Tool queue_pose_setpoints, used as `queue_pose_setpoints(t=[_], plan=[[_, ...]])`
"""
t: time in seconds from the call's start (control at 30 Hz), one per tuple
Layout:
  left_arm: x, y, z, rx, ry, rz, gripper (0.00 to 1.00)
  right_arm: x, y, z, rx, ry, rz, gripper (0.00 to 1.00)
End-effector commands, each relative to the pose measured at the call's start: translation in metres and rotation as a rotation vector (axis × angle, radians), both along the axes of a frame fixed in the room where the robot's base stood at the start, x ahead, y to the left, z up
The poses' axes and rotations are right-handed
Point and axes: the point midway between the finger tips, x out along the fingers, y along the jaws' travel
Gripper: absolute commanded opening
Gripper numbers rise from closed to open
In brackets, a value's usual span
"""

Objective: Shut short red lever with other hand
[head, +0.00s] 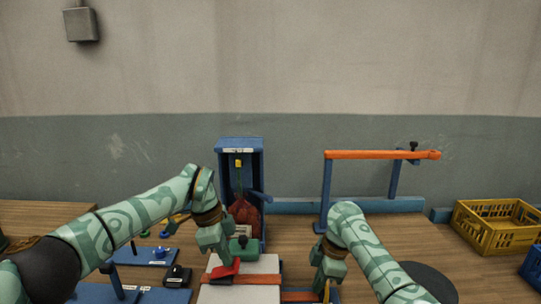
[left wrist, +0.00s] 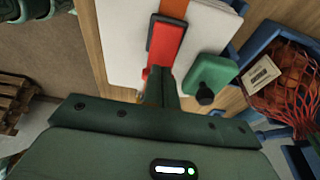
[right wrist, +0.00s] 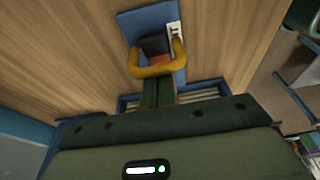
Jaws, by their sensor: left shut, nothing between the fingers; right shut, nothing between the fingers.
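A short red lever (head: 222,270) lies at the left part of a white block (head: 262,265), by an orange-red strap. In the left wrist view the red lever (left wrist: 164,40) shows dark edges and lies along the white surface. My left gripper (head: 222,252) is shut and empty just above the lever; its fingertips (left wrist: 162,82) overlap the lever's near end, and I cannot tell whether they touch it. My right gripper (head: 326,284) is shut and empty at a yellow loop handle (right wrist: 152,70) on a blue plate; its fingers partly cover the handle.
A blue stand (head: 239,145) holds a red mesh sack (head: 244,213). An orange bar (head: 375,155) on blue posts stands back right. A yellow crate (head: 492,235) is at the far right.

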Motion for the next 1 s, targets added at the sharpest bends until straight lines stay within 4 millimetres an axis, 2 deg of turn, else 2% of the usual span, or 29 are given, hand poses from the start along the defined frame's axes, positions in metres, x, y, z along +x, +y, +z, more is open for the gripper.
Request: queue_pose_setpoints(t=[0.23,0.47,0.57,1.0], plan=[[0.0,-0.004,-0.012,0.001,0.001,0.001,0.0,0.0,-0.002,-0.001,-0.005,0.002,-0.001,0.0],[0.0,-0.005,-0.013,0.001,0.0,0.001,0.0,0.0,-0.002,-0.001,-0.005,0.002,-0.001,0.0],[0.001,-0.005,-0.007,0.001,-0.002,0.0,0.0,0.0,-0.002,-0.001,-0.005,0.002,-0.001,0.0],[0.001,-0.005,0.046,0.001,-0.002,0.0,0.0,0.0,-0.002,-0.001,-0.005,0.002,-0.001,0.0]])
